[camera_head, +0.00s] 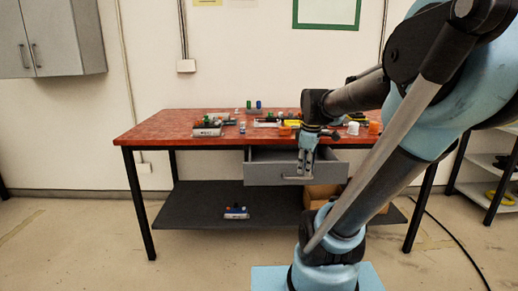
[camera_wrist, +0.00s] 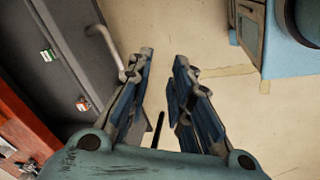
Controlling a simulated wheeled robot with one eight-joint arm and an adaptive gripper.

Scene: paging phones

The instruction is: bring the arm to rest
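My arm reaches out from the right of the head view, with its base low in front of the workbench. My gripper (camera_head: 304,177) hangs pointing down in front of the open grey drawer (camera_head: 265,174), near the drawer's handle. In the wrist view my gripper (camera_wrist: 162,62) shows two blue-grey fingers spread apart, with only bare floor between their tips. It holds nothing. The drawer front and its handle (camera_wrist: 100,40) lie to the left of the fingers in the wrist view. I cannot tell whether a finger touches the handle.
The red-topped workbench (camera_head: 160,127) carries several small items along its back and right. A dark lower shelf (camera_head: 190,208) holds a small object, with a cardboard box (camera_head: 318,194) at its right. A shelf rack (camera_head: 478,185) stands far right. The floor left of the bench is clear.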

